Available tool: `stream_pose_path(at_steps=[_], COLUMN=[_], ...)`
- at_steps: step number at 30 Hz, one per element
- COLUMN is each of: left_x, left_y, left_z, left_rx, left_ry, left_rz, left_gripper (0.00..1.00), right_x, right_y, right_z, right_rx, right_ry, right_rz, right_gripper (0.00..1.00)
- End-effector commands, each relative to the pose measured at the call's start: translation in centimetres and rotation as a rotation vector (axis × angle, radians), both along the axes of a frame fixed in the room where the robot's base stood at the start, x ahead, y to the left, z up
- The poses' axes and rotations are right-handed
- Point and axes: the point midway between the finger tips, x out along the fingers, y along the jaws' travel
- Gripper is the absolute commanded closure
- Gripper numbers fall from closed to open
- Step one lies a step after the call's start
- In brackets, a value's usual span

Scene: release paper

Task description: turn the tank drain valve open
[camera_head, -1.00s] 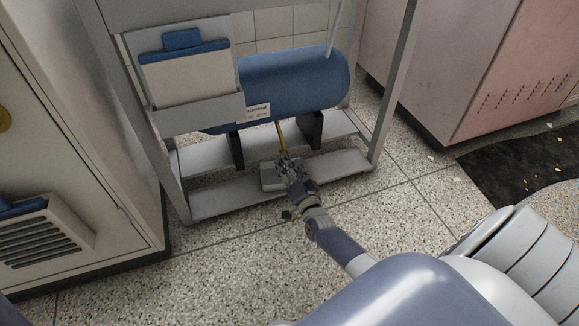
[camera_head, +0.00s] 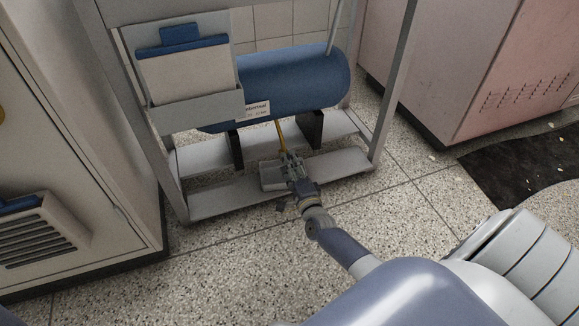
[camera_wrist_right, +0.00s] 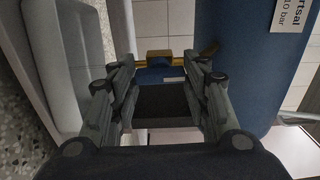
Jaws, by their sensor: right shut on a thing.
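The blue tank (camera_head: 295,85) lies on its side in a grey metal frame and fills the right part of the right wrist view (camera_wrist_right: 236,70). A yellow drain pipe (camera_head: 281,136) comes down from its underside. In the right wrist view, a brass valve body (camera_wrist_right: 158,57) sits just beyond the fingertips, with the blue valve handle (camera_wrist_right: 152,76) between them. My right gripper (camera_head: 289,158) is below the tank, at the lower end of the pipe. Its fingers (camera_wrist_right: 160,76) are closed on the handle, partly hiding it. My left gripper is out of view.
A grey box (camera_head: 270,178) sits on the frame's lower shelf (camera_head: 215,196), close to my right gripper. Dark supports (camera_head: 316,128) hold the tank. A beige cabinet (camera_head: 85,130) stands left, a pinkish cabinet (camera_head: 470,70) right. The speckled floor in front is open.

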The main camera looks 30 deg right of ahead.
Motion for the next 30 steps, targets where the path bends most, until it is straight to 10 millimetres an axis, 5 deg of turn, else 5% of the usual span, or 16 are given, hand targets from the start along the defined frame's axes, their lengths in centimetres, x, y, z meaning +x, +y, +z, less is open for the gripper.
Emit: stream_pose_path(at_steps=[17, 18, 21, 30], left_x=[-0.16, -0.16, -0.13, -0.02], left_y=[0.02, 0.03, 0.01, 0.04], left_z=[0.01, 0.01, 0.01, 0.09], left_rx=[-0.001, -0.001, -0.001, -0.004], left_ry=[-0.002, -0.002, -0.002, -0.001], left_rz=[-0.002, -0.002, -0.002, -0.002], left_gripper=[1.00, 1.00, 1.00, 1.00], right_x=[0.00, 0.00, 0.00, -0.02], right_y=[-0.06, -0.06, -0.05, -0.02], right_z=[-0.04, -0.04, -0.04, -0.02], right_rx=[0.037, 0.037, 0.036, 0.034], right_ry=[-0.008, -0.008, -0.008, -0.007], right_rz=[-0.001, -0.001, -0.001, 0.000], right_gripper=[0.81, 0.55, 0.37, 0.37])
